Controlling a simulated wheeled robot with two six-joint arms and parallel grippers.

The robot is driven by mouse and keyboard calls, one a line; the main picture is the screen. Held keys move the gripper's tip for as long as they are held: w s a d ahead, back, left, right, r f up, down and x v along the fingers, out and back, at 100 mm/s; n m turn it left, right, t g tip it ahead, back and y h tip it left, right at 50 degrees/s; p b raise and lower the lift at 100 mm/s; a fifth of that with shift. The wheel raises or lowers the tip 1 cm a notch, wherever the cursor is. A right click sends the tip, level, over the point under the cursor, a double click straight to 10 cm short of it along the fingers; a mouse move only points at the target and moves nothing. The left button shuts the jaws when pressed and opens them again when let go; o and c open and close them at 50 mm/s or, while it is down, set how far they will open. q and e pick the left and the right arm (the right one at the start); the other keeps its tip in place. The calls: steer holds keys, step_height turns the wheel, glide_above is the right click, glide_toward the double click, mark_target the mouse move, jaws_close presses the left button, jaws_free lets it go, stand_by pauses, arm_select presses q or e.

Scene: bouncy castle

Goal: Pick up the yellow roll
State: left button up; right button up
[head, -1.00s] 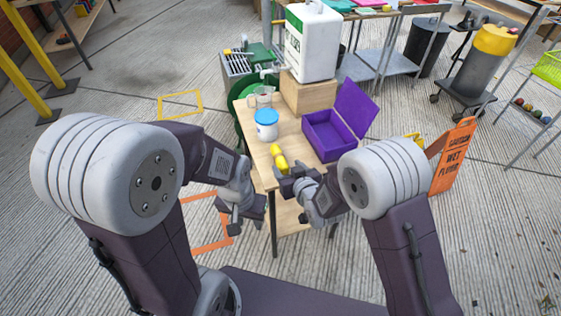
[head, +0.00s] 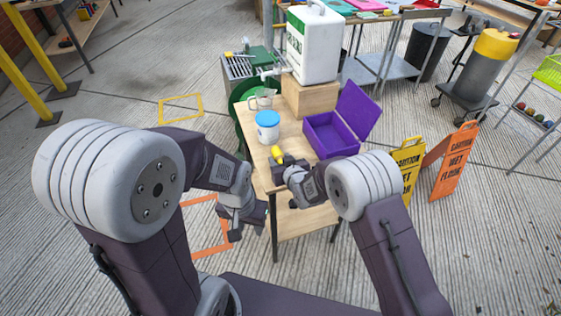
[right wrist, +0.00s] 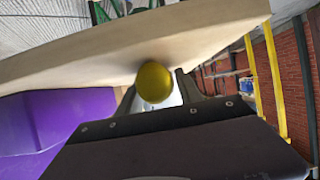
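The yellow roll (head: 277,154) lies on the wooden table (head: 262,181) near its front edge, partly hidden by my right gripper in the head view. My right gripper (head: 281,164) is at the roll's near end. In the right wrist view, the roll's round end (right wrist: 154,82) shows between the two parted fingers of my right gripper (right wrist: 158,92). A gap shows beside the finger on the right; contact with the other finger is unclear. My left gripper (head: 247,233) hangs empty and open, left of the table's front edge and below its top.
A blue-lidded jar (head: 267,128) and a clear jug (head: 262,98) stand behind the roll. An open purple box (head: 330,136) is to the right, also in the right wrist view (right wrist: 45,125). Wet-floor signs (head: 456,160) stand right of the table.

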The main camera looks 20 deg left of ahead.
mark_target(281, 156)
jaws_close()
step_height(281, 156, up, 9)
steer(key=shift+r+p, duration=0.2)
steer(key=shift+p, duration=0.95)
steer(key=shift+r, duration=0.35)
